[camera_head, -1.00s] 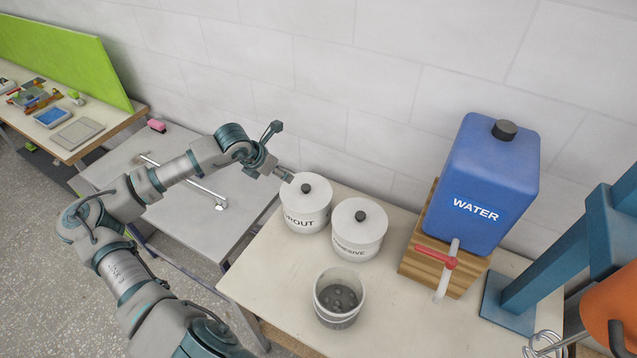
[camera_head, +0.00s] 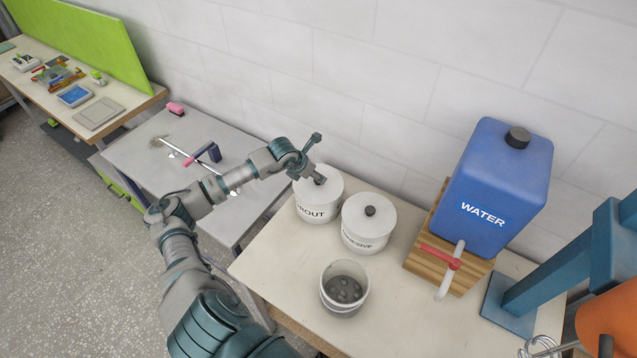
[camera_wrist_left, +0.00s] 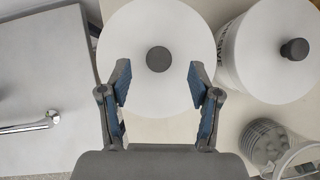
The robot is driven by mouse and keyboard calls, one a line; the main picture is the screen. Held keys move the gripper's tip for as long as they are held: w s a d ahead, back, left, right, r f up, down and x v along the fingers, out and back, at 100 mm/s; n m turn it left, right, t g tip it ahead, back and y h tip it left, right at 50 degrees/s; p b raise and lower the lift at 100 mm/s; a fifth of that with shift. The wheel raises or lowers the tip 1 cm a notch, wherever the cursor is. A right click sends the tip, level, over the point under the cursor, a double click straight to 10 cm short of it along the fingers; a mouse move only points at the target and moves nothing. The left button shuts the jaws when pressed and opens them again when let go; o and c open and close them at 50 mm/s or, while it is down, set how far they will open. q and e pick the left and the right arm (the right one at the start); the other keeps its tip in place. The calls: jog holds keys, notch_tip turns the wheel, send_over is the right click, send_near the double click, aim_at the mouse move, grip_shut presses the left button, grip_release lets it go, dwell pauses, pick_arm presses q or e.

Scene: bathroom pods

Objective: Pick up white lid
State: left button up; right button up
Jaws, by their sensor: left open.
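Two round white lids with dark knobs sit on white tubs on the light table. The lid (camera_head: 331,179) on the grout tub (camera_head: 318,211) is partly hidden by my left gripper (camera_head: 316,172) in the head view. In the left wrist view this lid (camera_wrist_left: 157,104) lies under my left gripper (camera_wrist_left: 159,84), whose open fingers stand on either side of its dark knob (camera_wrist_left: 160,59), apart from it. The other lid (camera_head: 369,214) is on the adhesive tub (camera_head: 366,240) and shows at the right of the wrist view (camera_wrist_left: 270,60). My right gripper is not in view.
An open bucket (camera_head: 344,289) with dark contents stands in front of the tubs. A blue water tank (camera_head: 497,187) on a wooden stand (camera_head: 468,273) is to the right. A grey table (camera_head: 170,185) at left holds a metal tool. The wall is close behind.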

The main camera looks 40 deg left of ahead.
aim_at(309, 191)
pick_arm(q)
jog(key=x, duration=0.2)
jog(key=p+x, duration=0.1)
jog(key=x, duration=0.1)
jog(key=shift+s+a+f, duration=0.1)
jog(key=shift+s+f, duration=0.05)
jog(key=shift+s, duration=0.15)
jog(key=shift+w+a+f, duration=0.15)
jog(key=shift+w+f, duration=0.05)
jog(key=shift+f, duration=0.15)
jog(key=shift+s+r, duration=0.1)
grip_shut()
